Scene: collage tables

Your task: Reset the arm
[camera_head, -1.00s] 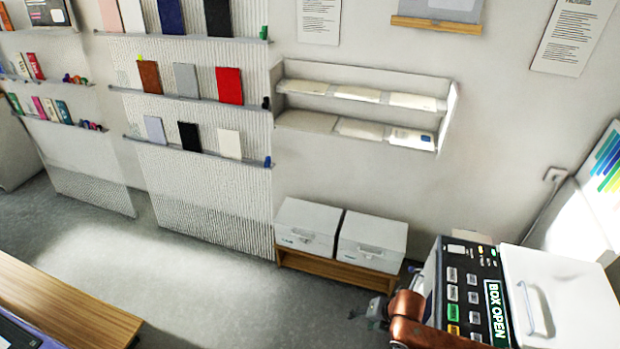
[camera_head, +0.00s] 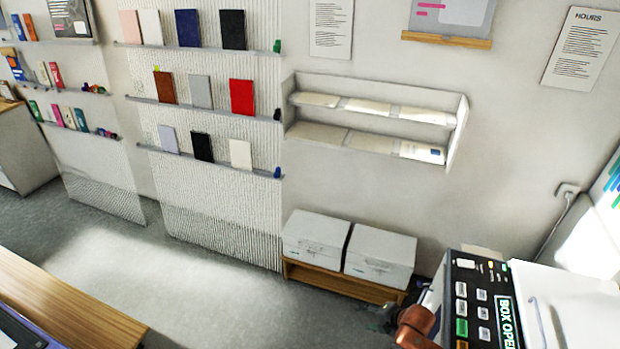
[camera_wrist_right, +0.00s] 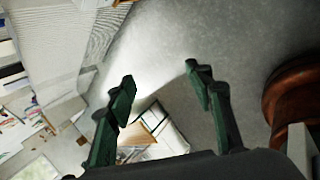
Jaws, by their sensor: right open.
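My right gripper (camera_head: 382,319) shows at the bottom of the head view, low and beside the machine with the BOX OPEN label. In the right wrist view my right gripper (camera_wrist_right: 160,85) has its two dark green fingers spread wide, with nothing between the tips but the grey floor beyond. Part of my brown right arm (camera_head: 417,325) shows next to the machine. My left gripper is not in view.
The machine (camera_head: 472,300) with a button panel stands close at the lower right. Two white boxes (camera_head: 315,232) sit on a low wooden stand (camera_head: 340,281) by the wall. A wooden table (camera_head: 75,305) is at the lower left. Open floor (camera_head: 230,305) lies between.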

